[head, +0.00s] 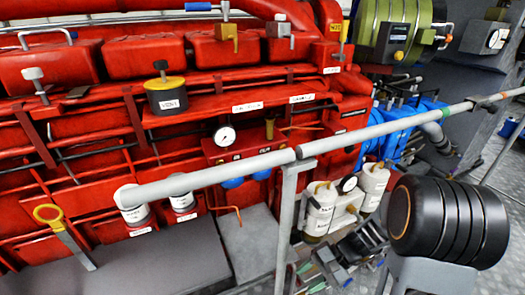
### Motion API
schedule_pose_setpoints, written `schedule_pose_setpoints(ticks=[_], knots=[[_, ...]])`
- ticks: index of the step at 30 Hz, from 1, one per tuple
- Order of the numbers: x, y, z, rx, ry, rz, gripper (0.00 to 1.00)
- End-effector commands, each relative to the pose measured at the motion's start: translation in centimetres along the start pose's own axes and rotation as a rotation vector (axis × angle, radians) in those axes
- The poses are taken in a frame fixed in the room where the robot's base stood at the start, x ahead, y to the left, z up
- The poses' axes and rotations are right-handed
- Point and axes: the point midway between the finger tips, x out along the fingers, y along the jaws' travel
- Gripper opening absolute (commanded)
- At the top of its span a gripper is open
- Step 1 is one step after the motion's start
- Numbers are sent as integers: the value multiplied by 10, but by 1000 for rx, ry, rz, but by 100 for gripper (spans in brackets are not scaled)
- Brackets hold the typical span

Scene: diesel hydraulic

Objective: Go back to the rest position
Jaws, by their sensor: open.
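My gripper does not show in the head view, so its jaws and whatever is near them cannot be seen. The task names no object. The view is filled by a large red diesel engine (85,130). A grey handrail (230,174) crosses in front of it, rising to the right, on an upright post (287,225).
A round white gauge (224,136) sits on the engine. White filter canisters (320,208) stand behind the rail, right of the post. A yellow-ringed handle (48,213) is at lower left. Blue piping (400,128) and a green cylinder (385,22) are at right.

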Motion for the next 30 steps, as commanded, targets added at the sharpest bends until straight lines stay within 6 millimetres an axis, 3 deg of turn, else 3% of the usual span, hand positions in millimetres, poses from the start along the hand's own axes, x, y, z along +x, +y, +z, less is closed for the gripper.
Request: schedule_pose_setpoints(ticks=[1, 6, 15, 21, 30], knots=[[-23, -17, 29, -82, 68, 98, 45], [-73, -40, 81, -314, 312, 381, 45], [-148, -81, 144, -621, 702, 643, 45], [-170, -93, 162, -710, 826, 696, 45], [-173, -95, 164, -725, 851, 706, 45]])
